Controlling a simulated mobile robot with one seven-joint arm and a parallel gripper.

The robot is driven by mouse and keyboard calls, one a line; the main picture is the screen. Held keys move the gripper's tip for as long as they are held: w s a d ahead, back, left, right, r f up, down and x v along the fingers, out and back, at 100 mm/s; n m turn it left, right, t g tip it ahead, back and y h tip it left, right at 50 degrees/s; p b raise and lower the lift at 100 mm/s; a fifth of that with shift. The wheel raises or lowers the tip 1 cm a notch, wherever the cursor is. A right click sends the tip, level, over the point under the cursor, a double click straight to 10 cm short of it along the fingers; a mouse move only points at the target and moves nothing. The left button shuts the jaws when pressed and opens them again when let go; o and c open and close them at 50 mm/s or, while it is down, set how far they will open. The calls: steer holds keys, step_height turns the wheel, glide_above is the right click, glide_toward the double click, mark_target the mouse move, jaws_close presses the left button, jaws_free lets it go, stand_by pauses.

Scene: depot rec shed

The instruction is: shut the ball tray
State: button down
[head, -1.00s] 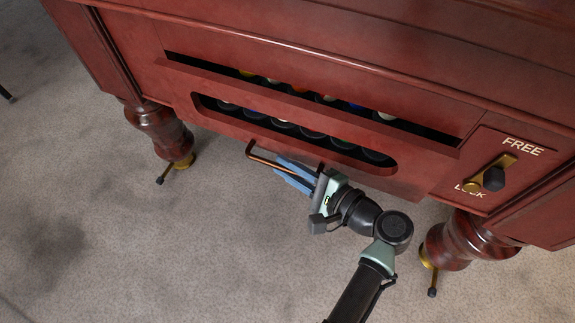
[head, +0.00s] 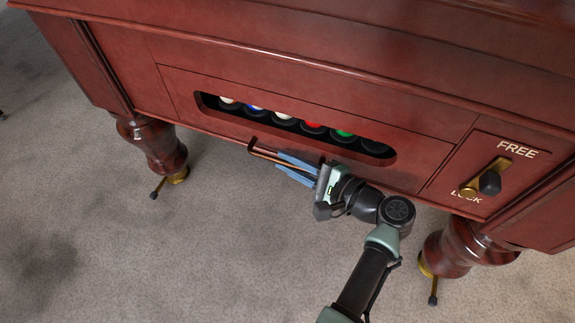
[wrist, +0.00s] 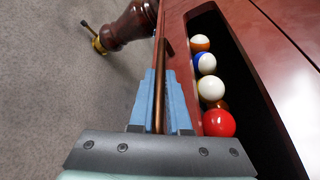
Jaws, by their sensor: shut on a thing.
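The ball tray (head: 430,148) is a wooden drawer front in the side of the red-brown pool table. Its face looks flush with the panel around it in the head view. Several balls show through its long slot, among them a red ball (wrist: 219,123) in the wrist view. A copper-coloured bar handle (head: 262,154) runs along the tray's lower front. My gripper (head: 286,168) has its blue fingers shut on this handle, and the bar also shows between the fingers in the wrist view (wrist: 159,90).
A lever (head: 488,182) marked FREE and LOCK sits on the panel to the right. A turned table leg (head: 155,145) stands at the left and another (head: 465,245) at the right. The carpet (head: 130,260) in front is clear.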

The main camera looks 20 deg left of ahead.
steer(key=shift+w+d, duration=0.1)
steer(key=shift+w, duration=0.15)
steer(key=c, duration=0.9)
jaws_free()
steer(key=shift+r, duration=0.1)
steer(key=shift+s+d+r+p, duration=0.1)
steer(key=shift+d+r+p, duration=0.1)
steer(key=shift+d+p, duration=0.15)
steer(key=p+v, duration=0.2)
steer(key=v, duration=0.4)
steer(key=p+v, duration=0.2)
steer(key=v, duration=0.4)
steer(key=shift+s+f+p, duration=0.1)
steer(key=shift+f+p, duration=0.1)
steer(key=shift+p, duration=0.15)
